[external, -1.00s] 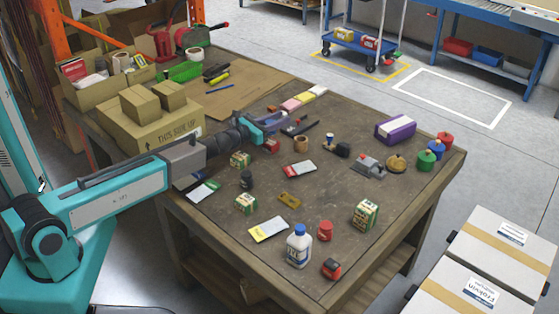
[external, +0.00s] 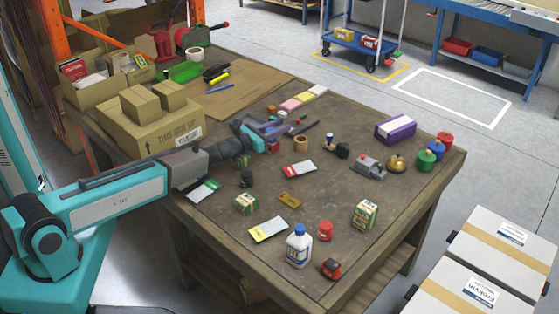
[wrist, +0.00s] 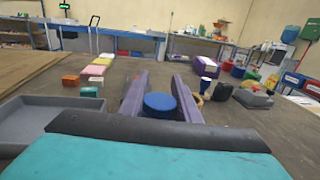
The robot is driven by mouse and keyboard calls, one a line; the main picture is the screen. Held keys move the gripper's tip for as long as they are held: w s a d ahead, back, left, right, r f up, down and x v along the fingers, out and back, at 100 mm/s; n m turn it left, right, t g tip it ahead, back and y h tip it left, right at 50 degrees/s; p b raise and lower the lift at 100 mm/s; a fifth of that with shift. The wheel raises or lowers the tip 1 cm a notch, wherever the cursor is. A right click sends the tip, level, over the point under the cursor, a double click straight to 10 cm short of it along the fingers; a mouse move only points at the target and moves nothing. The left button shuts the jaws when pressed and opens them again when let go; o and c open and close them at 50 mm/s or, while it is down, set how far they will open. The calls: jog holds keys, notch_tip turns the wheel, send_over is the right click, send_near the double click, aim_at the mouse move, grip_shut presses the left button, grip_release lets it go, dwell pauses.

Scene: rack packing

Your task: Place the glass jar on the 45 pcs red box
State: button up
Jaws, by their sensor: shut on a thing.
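My gripper (external: 285,127) reaches low over the back left part of the workbench (external: 335,210). In the wrist view my gripper (wrist: 159,84) has its two purple-grey fingers on either side of a round, blue-topped thing (wrist: 160,103), and it is shut on it. Only its top shows clearly, so I cannot tell if it is the glass jar. A small red thing (external: 274,146) shows just below the gripper. A red and black box (external: 331,268) lies at the front edge. No "45 pcs" label is readable.
A white bottle with a blue cap (external: 299,246), a red canister (external: 325,230) and green-white boxes (external: 365,214) stand nearer the front. A purple box (external: 395,130) and round-knobbed pots (external: 427,158) are at the right. Stacked cartons (external: 155,132) stand left.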

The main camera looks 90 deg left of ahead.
jog(key=shift+f, duration=0.1)
jog(key=o, duration=1.1)
jog(key=shift+r, duration=0.2)
jog(key=shift+b+v, duration=1.2)
jog(key=shift+v, duration=4.8)
